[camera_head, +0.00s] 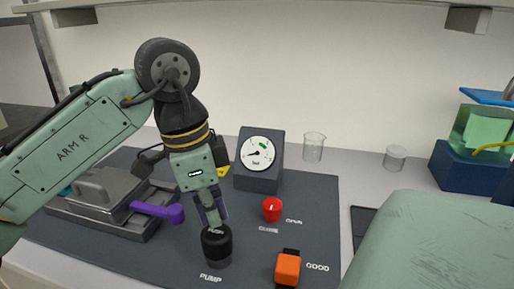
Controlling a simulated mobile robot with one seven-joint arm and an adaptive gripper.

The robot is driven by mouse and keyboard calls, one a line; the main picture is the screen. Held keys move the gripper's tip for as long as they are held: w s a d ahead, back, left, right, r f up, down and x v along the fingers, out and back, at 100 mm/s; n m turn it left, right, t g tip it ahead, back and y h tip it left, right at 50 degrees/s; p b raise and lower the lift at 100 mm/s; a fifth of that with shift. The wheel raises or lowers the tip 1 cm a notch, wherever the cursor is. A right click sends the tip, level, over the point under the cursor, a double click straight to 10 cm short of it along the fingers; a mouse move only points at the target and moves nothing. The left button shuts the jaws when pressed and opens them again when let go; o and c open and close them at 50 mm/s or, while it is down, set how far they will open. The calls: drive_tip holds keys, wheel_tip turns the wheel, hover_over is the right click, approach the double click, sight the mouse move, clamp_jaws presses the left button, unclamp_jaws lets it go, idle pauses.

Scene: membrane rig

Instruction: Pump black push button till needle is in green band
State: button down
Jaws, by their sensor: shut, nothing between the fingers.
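The black push button (217,245) labelled PUMP stands upright on the dark mat. My gripper (216,226) is shut and empty, pointing down with its fingertips at the top of the button; I cannot tell whether they touch it. The gauge (259,154) has a white dial on a dark box behind the button. Its needle points to the left, and the green band (263,146) is at the upper right of the dial, so the needle is outside the band.
A red knob (272,209) marked CLOSE and OPEN stands right of the button. An orange switch (288,268) marked GOOD is at the front. A grey press with a purple lever (158,212) is at left. Glass beakers (313,147) stand behind the mat (317,220).

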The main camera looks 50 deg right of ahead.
sight(215, 232)
idle(0.3)
drive_tip(key=shift+f+b, duration=1)
drive_tip(key=shift+f, duration=1.2)
wheel_tip(215, 232, up, 5)
drive_tip(key=p, duration=0.5)
drive_tip(key=shift+f, duration=0.3)
